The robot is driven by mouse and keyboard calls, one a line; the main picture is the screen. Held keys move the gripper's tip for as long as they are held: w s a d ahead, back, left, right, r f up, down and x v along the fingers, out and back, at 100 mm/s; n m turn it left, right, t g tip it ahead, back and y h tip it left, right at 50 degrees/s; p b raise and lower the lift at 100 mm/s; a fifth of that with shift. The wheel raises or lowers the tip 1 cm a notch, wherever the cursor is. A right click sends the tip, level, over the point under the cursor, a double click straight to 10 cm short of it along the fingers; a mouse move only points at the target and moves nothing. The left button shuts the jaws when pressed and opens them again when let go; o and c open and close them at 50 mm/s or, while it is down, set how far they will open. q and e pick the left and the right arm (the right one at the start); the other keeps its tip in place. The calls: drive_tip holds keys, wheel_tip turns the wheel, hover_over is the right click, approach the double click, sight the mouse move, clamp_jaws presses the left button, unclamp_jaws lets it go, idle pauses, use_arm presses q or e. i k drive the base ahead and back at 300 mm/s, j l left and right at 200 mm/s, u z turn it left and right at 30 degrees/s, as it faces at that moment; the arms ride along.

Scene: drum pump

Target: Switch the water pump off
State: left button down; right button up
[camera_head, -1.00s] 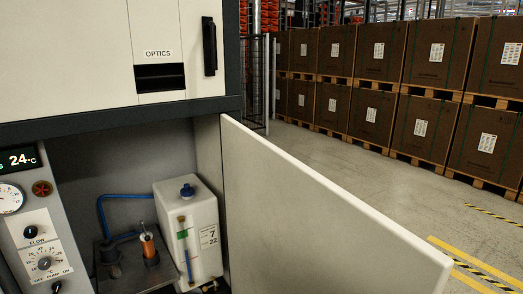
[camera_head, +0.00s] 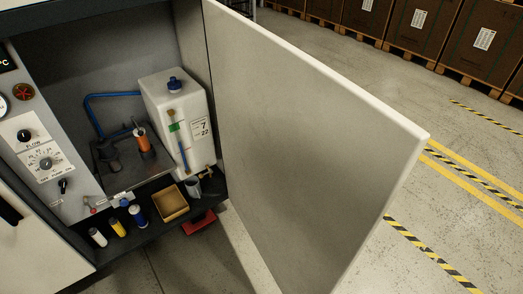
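The control panel (camera_head: 40,155) is on the left wall of an open cabinet. A pump-like unit with an orange cylinder (camera_head: 141,138) stands on a dark plate inside. A blue hose (camera_head: 90,103) runs behind it. A white tank (camera_head: 172,110) with a blue cap stands to its right. Neither of my grippers is in view.
The open white door (camera_head: 310,140) extends right and toward me. Several small bottles (camera_head: 118,228), a tan tray (camera_head: 172,203) and a grey cup (camera_head: 193,187) are on the front shelf. A red object (camera_head: 199,222) is below. Open floor lies right of the door.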

sight(63, 183)
drive_tip(key=k, duration=1.1)
drive_tip(key=l+u, duration=0.15)
drive_tip(key=u, duration=1.3)
drive_tip(key=i+l, duration=0.1)
drive_tip(key=l, duration=1.15)
drive_tip(key=i+l+u, duration=0.1)
drive_tip(key=l, duration=2.4)
drive_tip(key=k+j, duration=0.1)
drive_tip(key=j, duration=0.2)
drive_tip(key=k+j, duration=0.15)
drive_tip(key=j, duration=0.15)
drive_tip(key=k+j, duration=0.1)
drive_tip(key=j, duration=0.2)
drive_tip(key=i+j, duration=0.1)
drive_tip(key=j, duration=0.4)
drive_tip(key=i+j, duration=0.1)
drive_tip(key=j, duration=0.4)
drive_tip(key=i+j, duration=0.1)
drive_tip(key=j, duration=0.95)
drive_tip(key=i+j, duration=0.4)
drive_tip(key=i, duration=0.15)
drive_tip(key=i+j, duration=0.4)
drive_tip(key=i, duration=0.2)
drive_tip(key=i+j+u, duration=0.1)
drive_tip(key=i+j, duration=0.3)
drive_tip(key=i, duration=0.15)
